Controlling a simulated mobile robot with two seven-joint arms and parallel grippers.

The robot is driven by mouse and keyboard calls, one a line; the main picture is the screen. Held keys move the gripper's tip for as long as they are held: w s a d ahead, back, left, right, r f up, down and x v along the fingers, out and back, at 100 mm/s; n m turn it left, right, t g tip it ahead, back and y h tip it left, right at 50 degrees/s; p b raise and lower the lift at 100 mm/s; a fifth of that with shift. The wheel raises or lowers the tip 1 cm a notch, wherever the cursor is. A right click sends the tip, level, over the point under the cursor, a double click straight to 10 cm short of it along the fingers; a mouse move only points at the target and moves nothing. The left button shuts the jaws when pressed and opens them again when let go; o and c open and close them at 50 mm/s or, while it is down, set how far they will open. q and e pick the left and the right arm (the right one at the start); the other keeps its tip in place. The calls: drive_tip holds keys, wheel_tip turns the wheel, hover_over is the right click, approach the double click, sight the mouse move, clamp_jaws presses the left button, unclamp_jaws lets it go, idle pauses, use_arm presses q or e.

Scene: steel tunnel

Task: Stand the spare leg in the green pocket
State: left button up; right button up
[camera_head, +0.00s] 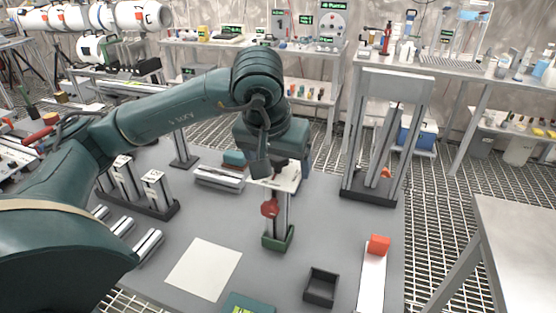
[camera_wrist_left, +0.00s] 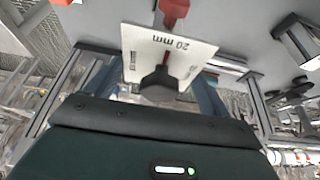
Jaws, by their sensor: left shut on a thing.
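The spare leg (camera_head: 283,212) is a silver post below my left gripper, close to upright in the head view. Its lower end meets the green pocket (camera_head: 278,241); how deep it sits cannot be told. My left gripper (camera_head: 268,168) is shut at the top of the leg, beside a pale plate (camera_head: 290,178). A round red piece (camera_head: 270,208) shows in front of the post. In the left wrist view the plate (camera_wrist_left: 145,52) is marked "20 mm", with dark fingertips (camera_wrist_left: 160,82) at its edge and red parts (camera_wrist_left: 176,10) behind. My right gripper is not in view.
Several posts stand in a dark rack (camera_head: 160,208) at left, with silver bars (camera_head: 122,225) in front. A white sheet (camera_head: 204,268), a black open box (camera_head: 321,287) and an orange block (camera_head: 379,244) lie nearer. A tall frame (camera_head: 348,150) stands right behind.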

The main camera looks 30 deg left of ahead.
use_arm(q)
drive_tip(key=shift+f, duration=0.25)
drive_tip(key=o, duration=1.6)
drive_tip(key=shift+r, duration=0.1)
drive_tip(key=shift+o, duration=1.4)
drive_tip(key=shift+r, duration=0.1)
drive_tip(key=p+v, duration=0.1)
drive_tip(key=v, duration=1.2)
drive_tip(key=shift+p, duration=0.4)
drive_tip(key=shift+s, duration=0.2)
